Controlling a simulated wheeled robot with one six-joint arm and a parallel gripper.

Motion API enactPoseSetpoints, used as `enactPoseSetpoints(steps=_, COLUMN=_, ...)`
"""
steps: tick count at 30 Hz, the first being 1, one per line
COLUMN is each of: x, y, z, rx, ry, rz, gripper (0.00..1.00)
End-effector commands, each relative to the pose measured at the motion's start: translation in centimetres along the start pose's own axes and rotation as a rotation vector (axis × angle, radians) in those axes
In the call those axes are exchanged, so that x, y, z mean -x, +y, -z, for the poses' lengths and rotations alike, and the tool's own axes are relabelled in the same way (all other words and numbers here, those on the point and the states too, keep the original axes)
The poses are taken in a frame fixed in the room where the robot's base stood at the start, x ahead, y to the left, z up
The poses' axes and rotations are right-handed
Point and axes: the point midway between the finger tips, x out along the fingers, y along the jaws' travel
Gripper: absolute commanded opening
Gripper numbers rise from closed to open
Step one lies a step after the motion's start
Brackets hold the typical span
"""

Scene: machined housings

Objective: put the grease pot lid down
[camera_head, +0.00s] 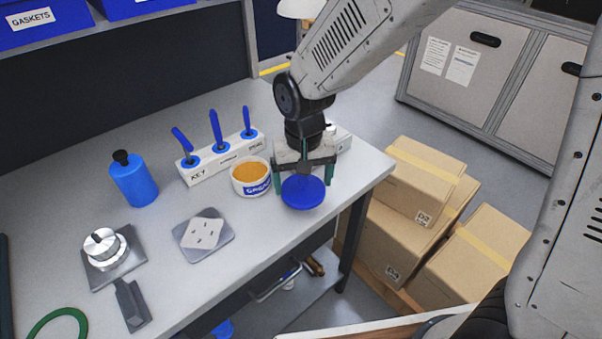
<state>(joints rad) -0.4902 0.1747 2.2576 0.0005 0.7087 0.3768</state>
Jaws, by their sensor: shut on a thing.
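The grease pot lid (303,192) is a round blue disc at the right part of the workbench. My gripper (304,176) points down with its fingers at the lid and is shut on it. I cannot tell whether the lid touches the bench top or hangs just above it. The grease pot (251,178) is white with a blue label and stands open just left of my gripper, with orange grease showing inside.
A white rack (218,157) with blue-handled tools stands behind the pot. A blue bottle (134,180), a grey pad with a light plate (203,233) and a metal dial fixture (104,245) are to the left. The bench (268,236) is bare in front. Cardboard boxes (420,215) stand beyond its right edge.

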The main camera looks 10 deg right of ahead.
Motion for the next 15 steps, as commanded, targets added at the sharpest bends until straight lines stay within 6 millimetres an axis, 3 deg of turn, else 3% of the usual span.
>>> enactPoseSetpoints(steps=7, x=-0.7, y=-0.1, z=0.6, rx=-0.001, ry=-0.003, rz=-0.001, gripper=0.68)
enactPoseSetpoints(steps=15, x=-3.7, y=-0.4, z=0.5, rx=0.004, ry=-0.001, rz=0.000, gripper=0.68)
